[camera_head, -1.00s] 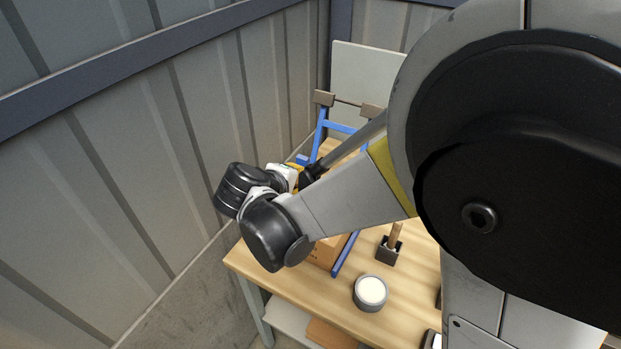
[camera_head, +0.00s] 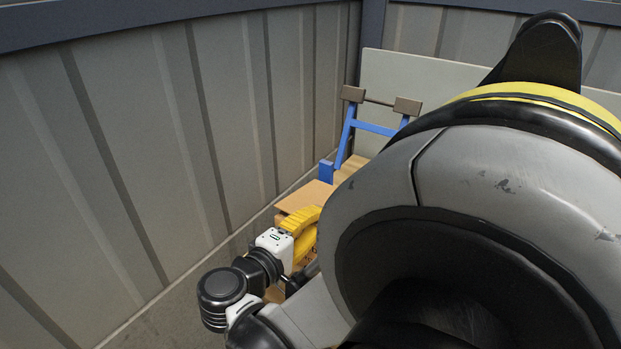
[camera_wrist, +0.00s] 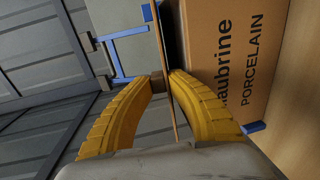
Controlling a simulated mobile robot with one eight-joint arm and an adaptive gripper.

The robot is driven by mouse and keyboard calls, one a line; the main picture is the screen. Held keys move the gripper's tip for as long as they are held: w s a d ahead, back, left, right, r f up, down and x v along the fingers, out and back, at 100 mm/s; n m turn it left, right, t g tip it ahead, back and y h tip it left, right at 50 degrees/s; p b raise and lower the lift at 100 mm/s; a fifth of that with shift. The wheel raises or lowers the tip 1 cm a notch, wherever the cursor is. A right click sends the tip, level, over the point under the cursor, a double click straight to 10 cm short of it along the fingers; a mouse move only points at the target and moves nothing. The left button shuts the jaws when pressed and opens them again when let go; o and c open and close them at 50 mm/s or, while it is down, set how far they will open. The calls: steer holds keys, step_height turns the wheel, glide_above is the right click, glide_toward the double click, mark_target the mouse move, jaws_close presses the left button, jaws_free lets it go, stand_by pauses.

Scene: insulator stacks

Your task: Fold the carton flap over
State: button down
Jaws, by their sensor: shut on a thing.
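The brown carton (camera_wrist: 225,50) fills the right of the wrist view, with "aubrine PORCELAIN" printed on its side. Its thin flap (camera_wrist: 168,45) shows nearly edge-on beside that side. My gripper (camera_wrist: 168,77) has its two yellow fingers closed on the flap, one on each face. In the head view, my gripper (camera_head: 302,222) is at the tan carton (camera_head: 306,196). My arm hides much of the carton there, and the fingertips are hard to make out.
A blue frame (camera_head: 371,128) with brown pads stands behind the carton. A pale board (camera_head: 435,80) is at the back. Grey panelled walls (camera_head: 110,150) close in on the left. The wooden tabletop (camera_wrist: 293,110) shows beside the carton; my arm covers most of it in the head view.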

stand_by(0.3)
steer(key=c, duration=1.3)
jaws_free()
steer(key=shift+d, duration=0.1)
steer(key=shift+c, duration=0.2)
